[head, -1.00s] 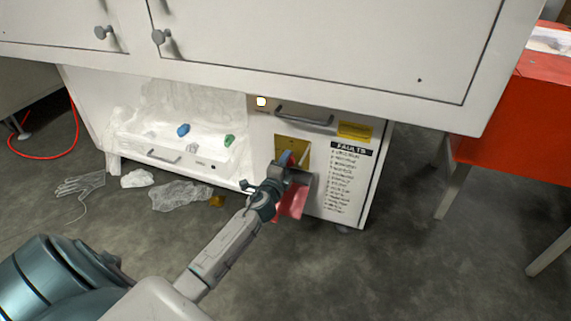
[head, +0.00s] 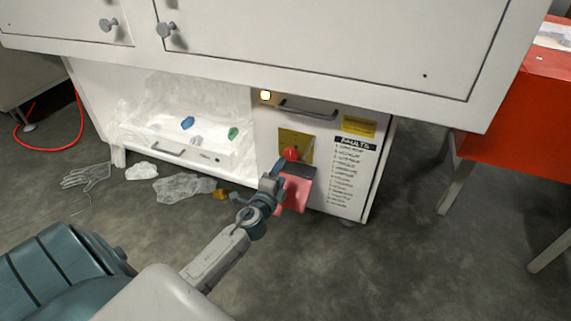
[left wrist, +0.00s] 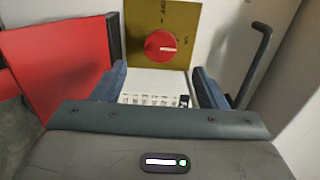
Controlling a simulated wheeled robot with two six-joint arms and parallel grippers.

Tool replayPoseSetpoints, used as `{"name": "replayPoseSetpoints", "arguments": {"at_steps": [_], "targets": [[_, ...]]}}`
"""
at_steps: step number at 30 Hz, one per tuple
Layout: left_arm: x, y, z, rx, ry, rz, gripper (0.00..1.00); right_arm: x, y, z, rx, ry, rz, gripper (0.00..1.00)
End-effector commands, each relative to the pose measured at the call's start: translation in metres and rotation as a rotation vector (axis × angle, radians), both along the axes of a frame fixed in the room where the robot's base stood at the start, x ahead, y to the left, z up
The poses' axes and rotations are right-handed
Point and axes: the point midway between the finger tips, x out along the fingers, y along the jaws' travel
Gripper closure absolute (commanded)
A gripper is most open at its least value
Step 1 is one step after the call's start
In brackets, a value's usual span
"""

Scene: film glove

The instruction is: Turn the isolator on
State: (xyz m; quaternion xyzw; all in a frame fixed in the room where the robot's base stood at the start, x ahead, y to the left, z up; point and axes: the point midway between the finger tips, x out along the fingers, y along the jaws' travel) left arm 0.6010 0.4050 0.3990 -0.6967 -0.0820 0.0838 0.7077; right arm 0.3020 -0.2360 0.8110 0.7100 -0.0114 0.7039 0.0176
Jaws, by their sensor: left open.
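The isolator is a round red knob (head: 291,153) on a brass-yellow plate (head: 306,142) on the cabinet's lower front. In the left wrist view the knob (left wrist: 161,46) carries a pale mark that appears to lie sideways. Lettering like OFF stands above it and a smaller mark to its right on the plate (left wrist: 142,14). My left gripper (head: 279,171) is open just below and in front of the knob, apart from it. Its two fingers (left wrist: 160,88) frame the space below the knob, with nothing between them. My right gripper is out of view.
A red flap (head: 296,194) hangs below the plate, close to my left gripper. A drawer handle (head: 307,110) and a small lamp (head: 265,95) are above. A FAULTS list (head: 350,175) is at right. A plastic-lined drawer (head: 160,152) stands left; floor litter lies before it.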

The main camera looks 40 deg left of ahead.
Motion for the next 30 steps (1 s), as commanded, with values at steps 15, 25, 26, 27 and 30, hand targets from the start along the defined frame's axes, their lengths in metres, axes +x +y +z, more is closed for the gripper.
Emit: {"name": "replayPoseSetpoints", "arguments": {"at_steps": [15,25,26,27,30], "targets": [[-0.025,-0.006,0.000,0.000,0.000,0.001,0.34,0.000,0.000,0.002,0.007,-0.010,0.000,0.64],[-0.025,-0.007,0.001,-0.004,-0.003,-0.004,0.34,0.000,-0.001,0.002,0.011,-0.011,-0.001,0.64],[-0.024,-0.010,0.003,-0.012,-0.008,-0.011,0.34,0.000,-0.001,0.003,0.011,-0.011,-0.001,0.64],[-0.024,-0.016,0.008,-0.032,-0.021,-0.028,0.34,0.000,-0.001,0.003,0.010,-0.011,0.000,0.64],[-0.023,-0.045,0.034,-0.134,-0.087,-0.117,0.34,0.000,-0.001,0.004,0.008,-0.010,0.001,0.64]]}}
